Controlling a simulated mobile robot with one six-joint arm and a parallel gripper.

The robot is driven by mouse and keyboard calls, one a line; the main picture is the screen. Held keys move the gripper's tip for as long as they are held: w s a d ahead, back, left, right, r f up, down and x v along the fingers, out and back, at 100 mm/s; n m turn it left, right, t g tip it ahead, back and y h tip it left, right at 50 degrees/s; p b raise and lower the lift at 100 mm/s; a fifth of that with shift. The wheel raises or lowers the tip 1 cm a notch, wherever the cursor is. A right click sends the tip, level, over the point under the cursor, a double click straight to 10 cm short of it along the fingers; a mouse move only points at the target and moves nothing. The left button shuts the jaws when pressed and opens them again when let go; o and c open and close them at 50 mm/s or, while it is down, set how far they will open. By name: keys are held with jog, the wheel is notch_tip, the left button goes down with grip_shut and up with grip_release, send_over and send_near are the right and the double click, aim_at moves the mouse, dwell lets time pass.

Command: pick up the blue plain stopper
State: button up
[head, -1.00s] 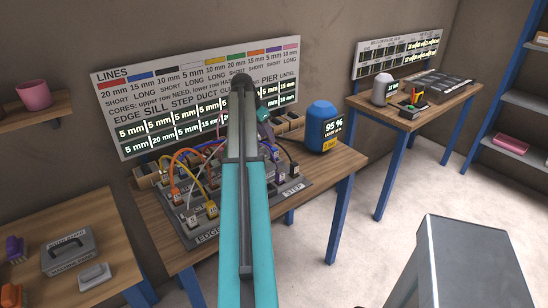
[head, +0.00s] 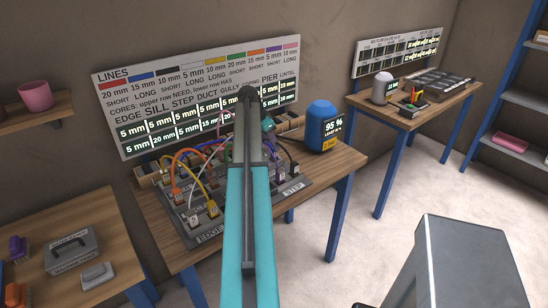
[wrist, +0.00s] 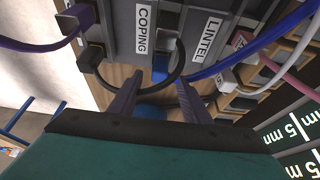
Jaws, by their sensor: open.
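In the wrist view my gripper (wrist: 160,82) is open, its two dark fingers pointing at the edge of a grey block labelled COPING and LINTEL. A small blue piece (wrist: 160,67) shows between the fingertips at the block's edge. Another blue patch (wrist: 150,112) lies further back between the fingers, partly covered. I cannot tell which of these is the plain stopper. Nothing is visibly held. In the head view a teal part of my gripper (head: 268,124) shows above the bench behind my arm; its fingers are hidden.
A black cable (wrist: 177,72) loops between the fingers, and a blue cable (wrist: 245,57) runs close to the right finger. The grey cable block (head: 208,236) carries several plugged cables. A blue tank (head: 322,126) stands to its right on the bench.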

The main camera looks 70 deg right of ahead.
aim_at(274, 156)
jog(key=shift+p+x, duration=1)
jog(key=shift+x, duration=1.35)
jog(key=shift+d, duration=0.1)
grip_shut()
